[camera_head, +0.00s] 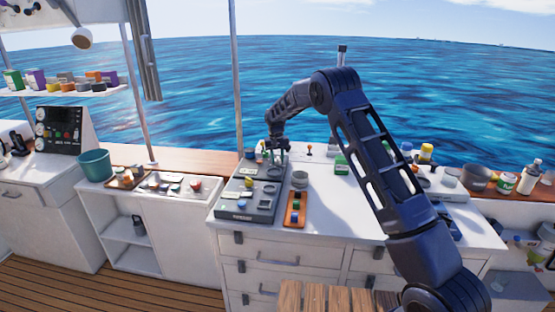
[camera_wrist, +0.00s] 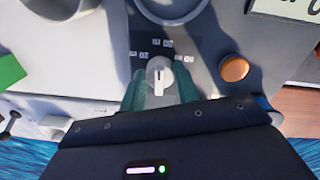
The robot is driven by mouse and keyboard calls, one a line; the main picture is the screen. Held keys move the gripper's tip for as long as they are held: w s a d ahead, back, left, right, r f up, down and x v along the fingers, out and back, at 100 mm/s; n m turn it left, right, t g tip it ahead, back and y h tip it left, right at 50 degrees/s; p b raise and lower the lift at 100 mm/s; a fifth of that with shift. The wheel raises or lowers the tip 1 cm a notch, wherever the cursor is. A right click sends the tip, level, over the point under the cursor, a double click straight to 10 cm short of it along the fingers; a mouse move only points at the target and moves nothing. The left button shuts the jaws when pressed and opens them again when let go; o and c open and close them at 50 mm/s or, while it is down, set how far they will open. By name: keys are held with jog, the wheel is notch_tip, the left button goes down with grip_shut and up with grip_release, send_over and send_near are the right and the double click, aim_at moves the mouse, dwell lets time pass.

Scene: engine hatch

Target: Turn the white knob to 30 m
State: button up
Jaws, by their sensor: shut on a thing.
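The white knob (camera_wrist: 159,76) sits on a dark grey panel (camera_wrist: 205,45) in the wrist view, with a dark pointer line on its face. Small white labels (camera_wrist: 163,43) are arranged in an arc around it; their text is too small to read surely. My gripper (camera_wrist: 160,92) has its two greenish fingers on either side of the knob and is shut on it. In the head view my gripper (camera_head: 277,153) is at the back of the grey panel (camera_head: 240,205) on the white counter. The knob is hidden there.
An orange round button (camera_wrist: 234,68) is on the panel beside the knob. In the head view, a brown tray (camera_head: 294,219) with coloured pieces lies right of the panel. A teal bucket (camera_head: 95,165) stands at the left. Bottles and cans (camera_head: 507,183) stand at the right.

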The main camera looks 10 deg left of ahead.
aim_at(276, 160)
dwell(0.4)
jog(key=o, duration=1)
jog(key=r, duration=1)
jog(key=shift+s+a+r, duration=0.1)
jog(key=shift+a+r, duration=0.15)
jog(key=shift+r, duration=0.1)
jog(key=shift+r, duration=0.1)
